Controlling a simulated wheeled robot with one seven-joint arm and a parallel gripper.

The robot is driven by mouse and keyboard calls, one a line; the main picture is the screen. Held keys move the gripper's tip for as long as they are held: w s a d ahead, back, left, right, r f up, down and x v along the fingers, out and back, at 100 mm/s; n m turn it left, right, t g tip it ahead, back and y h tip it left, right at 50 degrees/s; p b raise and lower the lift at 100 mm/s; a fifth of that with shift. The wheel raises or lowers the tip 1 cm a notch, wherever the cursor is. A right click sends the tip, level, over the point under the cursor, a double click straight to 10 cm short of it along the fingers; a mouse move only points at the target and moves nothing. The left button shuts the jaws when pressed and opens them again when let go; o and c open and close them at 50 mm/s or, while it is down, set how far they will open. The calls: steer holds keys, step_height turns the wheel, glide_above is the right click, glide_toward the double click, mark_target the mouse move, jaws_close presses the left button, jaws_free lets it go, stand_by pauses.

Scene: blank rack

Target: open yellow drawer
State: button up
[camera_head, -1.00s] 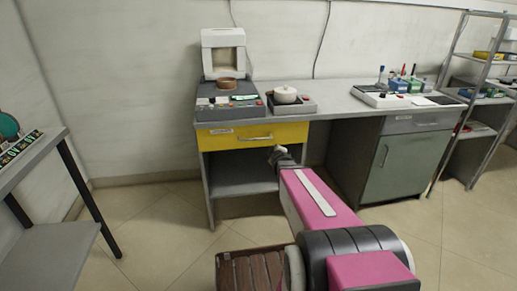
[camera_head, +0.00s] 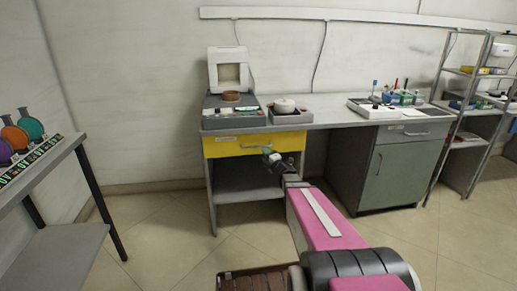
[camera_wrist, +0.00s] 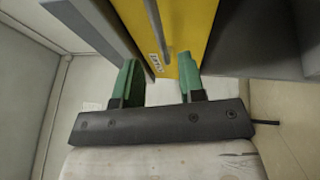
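The yellow drawer (camera_head: 228,145) sits under the worktop at the left end of the bench and looks closed. It has a grey bar handle (camera_head: 250,147) and a small label at its left. My gripper (camera_head: 268,154) is in front of the drawer's right part in the head view. In the wrist view, my gripper (camera_wrist: 157,68) has two green fingers spread apart with nothing between them. The yellow front (camera_wrist: 190,25) and the bar handle (camera_wrist: 155,25) lie ahead, the handle roughly between the finger lines. I cannot tell whether a finger touches the drawer.
A grey-green cabinet (camera_head: 395,172) stands to the right. A side table (camera_head: 50,165) with colored discs is at the left.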

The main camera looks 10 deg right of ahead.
steer(key=x, duration=0.7)
steer(key=shift+w, duration=0.25)
jaws_close()
